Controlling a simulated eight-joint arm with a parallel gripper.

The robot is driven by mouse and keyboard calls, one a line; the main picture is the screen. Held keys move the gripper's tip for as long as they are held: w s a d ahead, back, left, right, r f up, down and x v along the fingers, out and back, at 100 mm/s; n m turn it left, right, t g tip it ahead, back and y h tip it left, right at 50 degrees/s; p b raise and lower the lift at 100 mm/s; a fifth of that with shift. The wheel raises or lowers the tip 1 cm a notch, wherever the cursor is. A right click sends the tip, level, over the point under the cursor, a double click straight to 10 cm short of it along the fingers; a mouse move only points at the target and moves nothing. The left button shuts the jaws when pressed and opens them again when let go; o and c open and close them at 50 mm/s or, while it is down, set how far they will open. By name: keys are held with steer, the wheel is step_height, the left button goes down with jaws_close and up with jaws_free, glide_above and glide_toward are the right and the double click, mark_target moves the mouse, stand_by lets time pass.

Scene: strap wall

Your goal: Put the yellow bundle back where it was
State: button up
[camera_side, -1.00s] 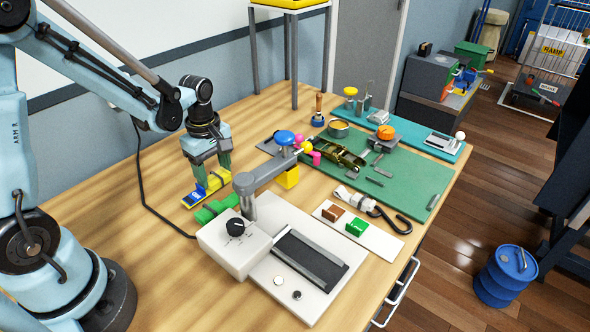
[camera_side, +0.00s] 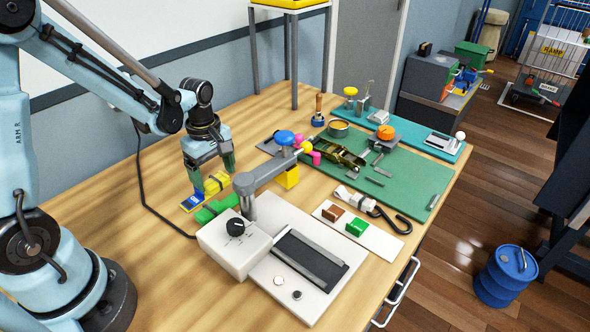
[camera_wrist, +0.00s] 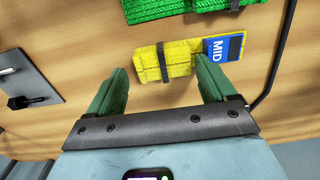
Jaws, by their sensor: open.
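The yellow bundle (camera_side: 214,184), a folded strap with a dark band and a blue tag (camera_side: 193,202), lies on the wooden table beside the green bundle. The wrist view shows the yellow bundle (camera_wrist: 180,60) with its blue tag (camera_wrist: 222,48) at the right end, lettered "MD". My gripper (camera_side: 213,172) is above the bundle in the side view. In the side view the fingers hide part of the bundle.
The green bundle (camera_wrist: 185,8) lies close by, parallel to the yellow one. A white device (camera_side: 232,242) with a black knob and a jointed arm stands to the right. A black cable (camera_side: 150,205) runs along the table on the left. A green mat (camera_side: 400,180) holds a ratchet.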

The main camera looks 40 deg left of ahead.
step_height(320, 180, up, 12)
steer(key=s+d+m+t, duration=0.2)
steer(key=d+m+t, duration=0.1)
steer(key=m, duration=0.6)
steer(key=s+d+r+m+t, duration=0.1)
steer(key=s+d+m+t, duration=0.2)
steer(key=m, duration=0.6)
steer(key=shift+d+t, duration=0.6)
steer(key=shift+d, duration=0.4)
steer(key=shift+r, duration=0.1)
